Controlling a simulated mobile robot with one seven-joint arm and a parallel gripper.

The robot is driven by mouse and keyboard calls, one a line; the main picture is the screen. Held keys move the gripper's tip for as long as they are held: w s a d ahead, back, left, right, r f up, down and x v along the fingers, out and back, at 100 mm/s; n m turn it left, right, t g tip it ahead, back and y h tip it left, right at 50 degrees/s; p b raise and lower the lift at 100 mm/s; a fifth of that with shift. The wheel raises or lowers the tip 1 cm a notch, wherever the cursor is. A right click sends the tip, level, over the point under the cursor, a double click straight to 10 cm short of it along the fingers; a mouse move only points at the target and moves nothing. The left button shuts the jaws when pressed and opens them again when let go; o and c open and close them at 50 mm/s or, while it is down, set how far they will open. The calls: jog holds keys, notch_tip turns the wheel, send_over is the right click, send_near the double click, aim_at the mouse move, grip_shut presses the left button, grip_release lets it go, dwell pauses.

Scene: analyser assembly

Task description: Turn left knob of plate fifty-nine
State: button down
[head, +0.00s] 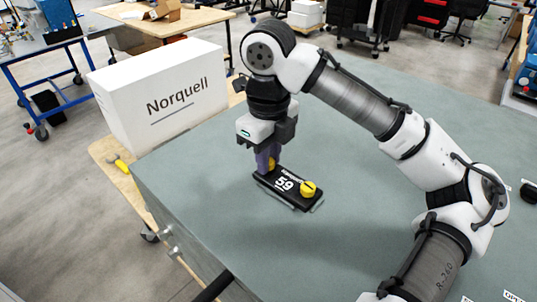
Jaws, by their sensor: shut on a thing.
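The black plate marked 59 (284,184) lies flat on the grey-green table top. Its right yellow knob (308,188) is in clear view. Its left yellow knob (271,164) shows only in part, behind the purple fingers of my gripper (266,167). My gripper points straight down over the left end of the plate. Its fingers are shut on the left knob. Which way the knob is turned cannot be seen.
A large white Norquell box (160,92) stands behind and left of the plate. The table (225,225) is bare around the plate. A small black round object (528,193) lies at the right edge. My arm spans the upper right.

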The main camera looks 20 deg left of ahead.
jog(key=shift+s+f+n, duration=0.1)
jog(key=shift+f+n, duration=0.05)
jog(key=shift+n, duration=0.85)
jog(key=c, duration=1.2)
grip_release()
